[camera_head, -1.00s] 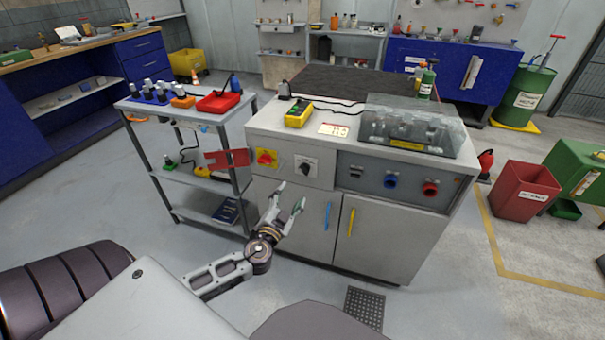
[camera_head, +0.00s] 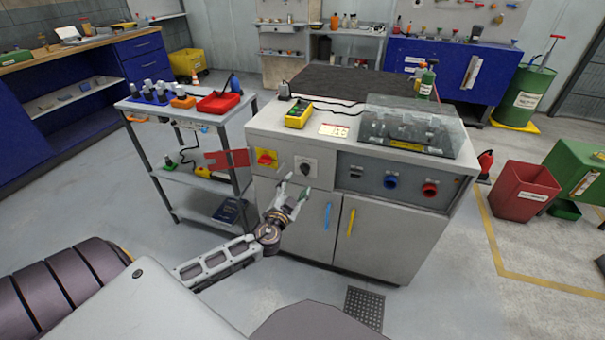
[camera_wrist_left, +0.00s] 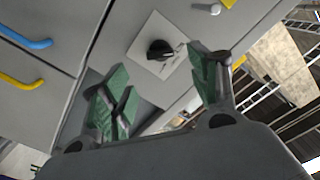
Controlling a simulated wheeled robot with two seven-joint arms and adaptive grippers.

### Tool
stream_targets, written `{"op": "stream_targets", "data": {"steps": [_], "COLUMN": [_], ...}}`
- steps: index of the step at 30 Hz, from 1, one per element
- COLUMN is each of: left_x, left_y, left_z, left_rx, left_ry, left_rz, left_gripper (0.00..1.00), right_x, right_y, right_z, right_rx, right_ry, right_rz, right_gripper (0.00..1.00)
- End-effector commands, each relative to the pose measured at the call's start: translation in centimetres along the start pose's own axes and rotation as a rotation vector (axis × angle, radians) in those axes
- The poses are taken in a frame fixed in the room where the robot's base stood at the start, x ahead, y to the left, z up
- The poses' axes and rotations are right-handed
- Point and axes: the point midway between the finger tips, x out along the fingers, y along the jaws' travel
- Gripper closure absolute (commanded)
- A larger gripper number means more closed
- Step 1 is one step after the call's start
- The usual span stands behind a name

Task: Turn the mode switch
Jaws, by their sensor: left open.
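The mode switch (camera_head: 305,168) is a black knob on a pale square plate on the front of the grey cabinet (camera_head: 290,215). In the left wrist view the knob (camera_wrist_left: 160,50) shows between and beyond the fingertips, apart from them. My left gripper (camera_head: 295,190) is open and empty, just below and in front of the switch in the head view. Its green-padded fingers (camera_wrist_left: 160,85) spread either side of the knob in the wrist view. My right gripper is out of view.
A yellow plate with a red switch (camera_head: 265,158) sits left of the mode switch, with a red flap (camera_head: 227,159) beside it. Blue (camera_head: 391,182) and red (camera_head: 429,190) knobs are to the right. Blue (camera_head: 327,215) and yellow (camera_head: 351,222) handles stick out below.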

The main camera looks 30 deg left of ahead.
Motion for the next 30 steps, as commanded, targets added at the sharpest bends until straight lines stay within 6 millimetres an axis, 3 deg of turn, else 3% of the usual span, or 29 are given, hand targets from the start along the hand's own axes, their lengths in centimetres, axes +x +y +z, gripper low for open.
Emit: {"op": "stream_targets", "data": {"steps": [30], "left_x": [7.0], "left_y": [0.0], "left_z": [0.0], "left_rx": [0.000], "left_ry": [0.001], "left_rz": [0.000], "left_gripper": [0.39], "right_x": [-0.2], "right_y": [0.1], "right_z": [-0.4], "right_rx": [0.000], "right_ry": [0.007], "right_rz": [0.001], "right_gripper": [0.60]}}
